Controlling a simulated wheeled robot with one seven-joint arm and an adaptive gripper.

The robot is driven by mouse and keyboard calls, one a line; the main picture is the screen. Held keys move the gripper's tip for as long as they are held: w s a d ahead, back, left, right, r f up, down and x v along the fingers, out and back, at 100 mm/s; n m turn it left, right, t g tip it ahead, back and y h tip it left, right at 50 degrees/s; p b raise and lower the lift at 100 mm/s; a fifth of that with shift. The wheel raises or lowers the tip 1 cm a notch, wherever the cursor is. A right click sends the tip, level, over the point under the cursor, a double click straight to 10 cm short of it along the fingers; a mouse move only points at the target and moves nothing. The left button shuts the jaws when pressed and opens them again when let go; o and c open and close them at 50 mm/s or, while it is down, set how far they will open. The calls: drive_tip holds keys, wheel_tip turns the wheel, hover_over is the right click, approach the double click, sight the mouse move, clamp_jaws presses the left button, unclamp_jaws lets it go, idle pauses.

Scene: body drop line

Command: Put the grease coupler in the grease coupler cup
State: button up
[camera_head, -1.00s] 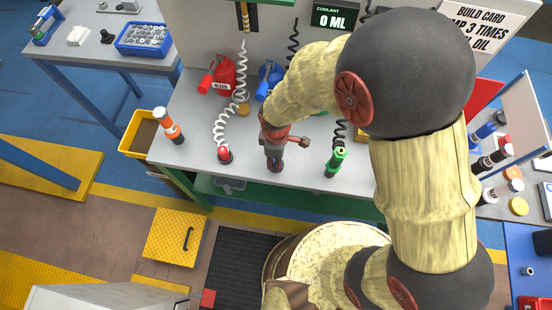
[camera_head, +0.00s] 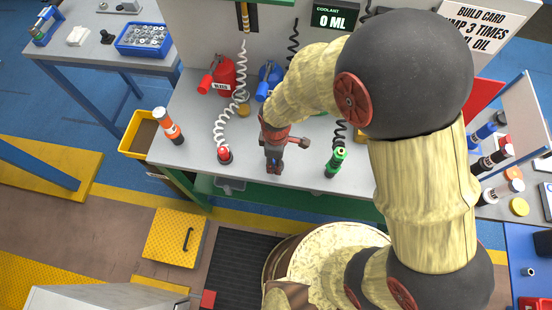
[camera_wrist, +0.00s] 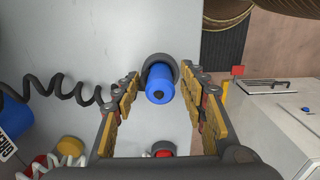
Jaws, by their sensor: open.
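A blue coupler (camera_wrist: 160,85) stands between my fingers in the wrist view, with a dark grey ring around its far end. A black coiled hose (camera_wrist: 70,92) runs towards it from the left. My gripper (camera_wrist: 160,105) is open, with one finger on each side of the blue coupler and gaps visible. In the head view my gripper (camera_head: 273,168) is low over the bench's front part, partly hiding the coupler. Whether the dark ring is a cup or the coupler's own collar I cannot tell.
A red coupler (camera_head: 224,155) with a white coiled hose stands left of my gripper, a green one (camera_head: 336,160) right. A red jug (camera_head: 224,77) and blue jug (camera_head: 268,80) stand behind.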

wheel_tip(320, 180, up, 13)
drive_tip(key=p, duration=0.2)
drive_tip(key=shift+f, duration=0.2)
drive_tip(key=d+r+m+t, duration=0.3)
drive_tip(key=d+r+m, duration=0.5)
drive_tip(key=d+r, duration=0.55)
drive_tip(key=s+d+r+m+t, duration=0.2)
drive_tip(key=s+d+r+m, duration=0.5)
drive_tip(key=d+r+m, duration=0.2)
drive_tip(key=shift+s+d+r+t, duration=0.15)
drive_tip(key=shift+s+r+t, duration=0.15)
drive_tip(key=shift+r, duration=0.1)
wheel_tip(320, 180, down, 6)
drive_tip(key=b, duration=0.5)
drive_tip(key=shift+r, duration=0.15)
